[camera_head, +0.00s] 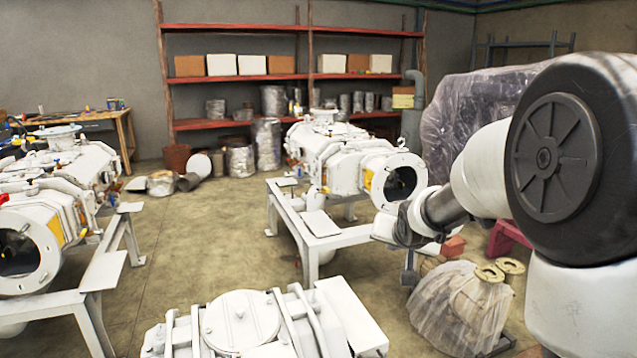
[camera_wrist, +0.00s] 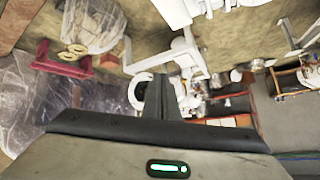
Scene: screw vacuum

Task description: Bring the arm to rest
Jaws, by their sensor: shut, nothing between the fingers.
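My arm (camera_head: 490,170) reaches in from the right edge of the head view. It is bent, with a large black joint close to the camera and a pale link running left to a silver wrist (camera_head: 440,206). My gripper (camera_wrist: 165,88) shows in the wrist view with its dark fingers together and nothing held. In the head view, its hand end is near the right side of the middle white vacuum machine (camera_head: 340,165); I cannot tell whether they touch.
White machines on frames stand at left (camera_head: 60,200) and front (camera_head: 250,325). A plastic-wrapped item (camera_head: 460,305) lies below my arm, and a large wrapped mass (camera_head: 450,120) stands behind it. Red shelves (camera_head: 240,125) line the back wall. Floor (camera_head: 190,240) is open between the machines.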

